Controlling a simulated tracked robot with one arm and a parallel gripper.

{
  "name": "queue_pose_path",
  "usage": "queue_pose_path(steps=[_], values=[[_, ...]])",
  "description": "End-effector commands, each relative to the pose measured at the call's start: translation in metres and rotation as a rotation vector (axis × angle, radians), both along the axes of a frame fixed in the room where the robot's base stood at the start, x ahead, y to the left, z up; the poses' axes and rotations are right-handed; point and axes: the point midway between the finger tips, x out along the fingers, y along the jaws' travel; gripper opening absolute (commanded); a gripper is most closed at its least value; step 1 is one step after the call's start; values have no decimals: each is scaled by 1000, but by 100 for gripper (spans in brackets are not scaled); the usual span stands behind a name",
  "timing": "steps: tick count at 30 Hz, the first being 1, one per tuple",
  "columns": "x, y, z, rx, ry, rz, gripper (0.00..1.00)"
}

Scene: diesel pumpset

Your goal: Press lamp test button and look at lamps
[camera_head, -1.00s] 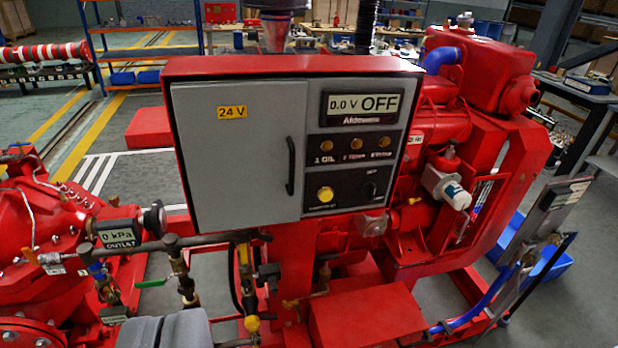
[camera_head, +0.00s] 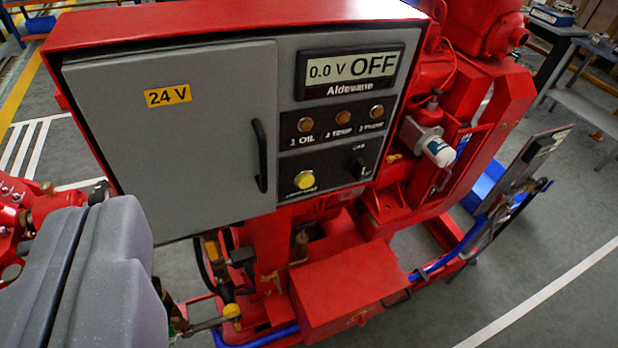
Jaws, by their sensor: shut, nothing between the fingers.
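The lamp test button (camera_head: 304,180) is a yellow round push button on the black lower panel of the control box. Nothing touches it. Three lamps (camera_head: 343,118) sit in a row above it, dull amber and apparently unlit, with labels below such as OIL. The display (camera_head: 350,72) above them reads 0.0 V OFF. My gripper (camera_head: 93,203) is the grey, two-part body at the lower left, seen from behind. Its halves are together along a dark seam, with nothing visible between them. It is left of the button and apart from it.
The red-framed control box has a grey door (camera_head: 180,140) with a black handle (camera_head: 260,155) and a 24 V label. A dark switch (camera_head: 362,168) sits right of the button. A red block (camera_head: 350,285) and pipework lie below. Grey floor (camera_head: 540,250) is open at the right.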

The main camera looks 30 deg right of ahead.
Motion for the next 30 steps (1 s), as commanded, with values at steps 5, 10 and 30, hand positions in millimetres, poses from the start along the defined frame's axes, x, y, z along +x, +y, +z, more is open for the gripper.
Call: queue_pose_path(steps=[5, 10, 30], values=[[18, 2, -6, 34, -19, 10, 0], [72, 13, -28, 152, -88, 24, 0], [202, -114, -236, 571, -456, -451, 0]])
